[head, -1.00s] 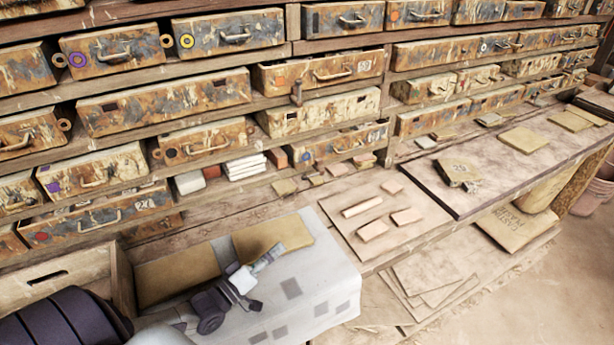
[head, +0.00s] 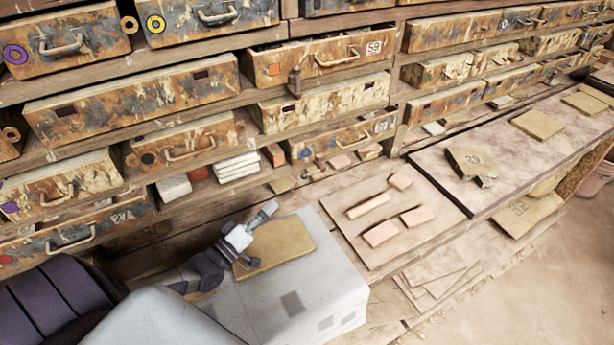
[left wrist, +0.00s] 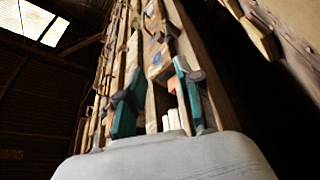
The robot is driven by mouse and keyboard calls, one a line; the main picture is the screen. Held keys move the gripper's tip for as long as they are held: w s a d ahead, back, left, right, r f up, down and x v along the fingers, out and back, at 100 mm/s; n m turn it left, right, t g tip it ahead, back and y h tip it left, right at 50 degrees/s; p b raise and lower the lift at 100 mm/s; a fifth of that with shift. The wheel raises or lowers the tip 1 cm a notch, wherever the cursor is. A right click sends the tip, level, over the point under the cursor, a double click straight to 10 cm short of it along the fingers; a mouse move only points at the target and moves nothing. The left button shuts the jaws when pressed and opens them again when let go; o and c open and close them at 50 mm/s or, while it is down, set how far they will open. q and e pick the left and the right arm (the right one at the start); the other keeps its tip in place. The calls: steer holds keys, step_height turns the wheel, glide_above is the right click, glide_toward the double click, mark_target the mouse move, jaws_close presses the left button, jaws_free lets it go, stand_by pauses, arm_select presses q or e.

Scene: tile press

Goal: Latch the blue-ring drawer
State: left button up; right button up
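The blue-ring drawer (head: 342,139) is low in the rack in the head view. It has a small blue ring at its left end, a pale handle and a rusty, paint-worn front. I cannot tell whether it is fully shut. My left gripper (head: 258,238) is in front of the rack, below and left of this drawer, apart from it. In the left wrist view its two teal fingers (left wrist: 158,98) stand apart with nothing held between them. The rack (left wrist: 150,45) shows beyond them. My right gripper is not in view.
Above it, a drawer with an orange square (head: 322,62) stands out somewhat, with a wooden peg (head: 294,82) below. White tiles (head: 236,167) lie left of the blue-ring drawer. Pinkish pieces (head: 381,234) lie on a board right of my gripper. Bench tiles (head: 537,124) lie farther right.

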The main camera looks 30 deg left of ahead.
arm_select(q)
steer(key=b, duration=0.4)
glide_toward(307, 175)
steer(key=x, duration=0.2)
steer(key=f+x, duration=0.1)
steer(key=x, duration=0.1)
steer(key=shift+w+d, duration=0.1)
steer(key=shift+w, duration=0.25)
steer(key=b+x, duration=0.1)
steer(key=x, duration=0.3)
steer(key=shift+r, duration=0.1)
steer(key=shift+w+d+r, duration=0.15)
steer(key=shift+w, duration=0.4)
steer(key=shift+c, duration=0.3)
jaws_close()
